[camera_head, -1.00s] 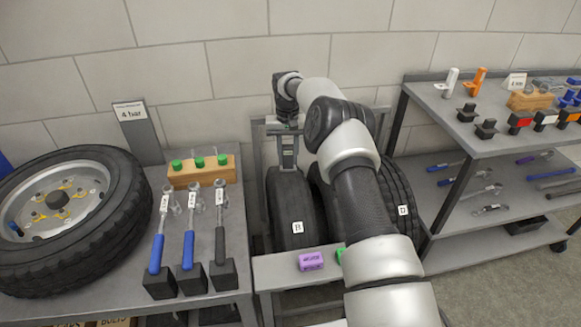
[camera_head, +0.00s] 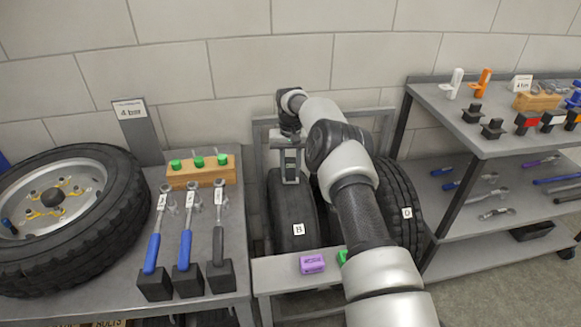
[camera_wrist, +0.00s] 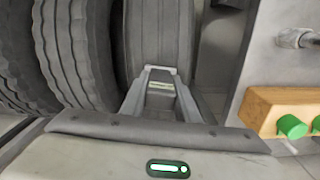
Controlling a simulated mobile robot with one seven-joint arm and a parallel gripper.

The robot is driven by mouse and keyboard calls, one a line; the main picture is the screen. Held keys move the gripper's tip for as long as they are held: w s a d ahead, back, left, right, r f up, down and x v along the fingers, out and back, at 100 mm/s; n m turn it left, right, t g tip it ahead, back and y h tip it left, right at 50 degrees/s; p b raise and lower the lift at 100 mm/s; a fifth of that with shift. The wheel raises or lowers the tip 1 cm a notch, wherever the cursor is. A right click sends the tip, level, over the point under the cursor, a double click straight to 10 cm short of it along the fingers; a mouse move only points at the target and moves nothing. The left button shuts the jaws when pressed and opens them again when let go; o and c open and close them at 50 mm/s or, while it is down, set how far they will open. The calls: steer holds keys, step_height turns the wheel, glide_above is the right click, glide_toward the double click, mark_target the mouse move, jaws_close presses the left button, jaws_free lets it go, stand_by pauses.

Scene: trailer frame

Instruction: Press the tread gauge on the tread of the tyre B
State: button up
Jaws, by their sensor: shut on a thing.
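Tyre B (camera_head: 293,210) stands upright in a rack, its white label B facing me. My gripper (camera_head: 290,180) points down over the top of its tread. In the wrist view my gripper (camera_wrist: 160,75) is shut on a small grey gauge (camera_wrist: 160,98) with a pale display strip. The ribbed tread of tyre B (camera_wrist: 160,35) lies directly below and beyond the fingertips. I cannot tell whether the gauge touches the tread. In the head view the gauge is too small to make out between the fingers.
Tyre D (camera_head: 400,195) stands to the right, partly behind my arm. A purple block (camera_head: 312,262) and a green block lie on the rack's front ledge. A bench with torque wrenches and a wooden block (camera_head: 205,177) is at left; a tool shelf (camera_head: 470,150) is at right.

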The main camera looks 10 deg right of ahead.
mark_target(291, 159)
steer(key=shift+f+b, duration=0.4)
steer(key=shift+f, duration=0.25)
stand_by(1.9)
steer(key=shift+r+p, duration=1.6)
steer(key=shift+r, duration=1.45)
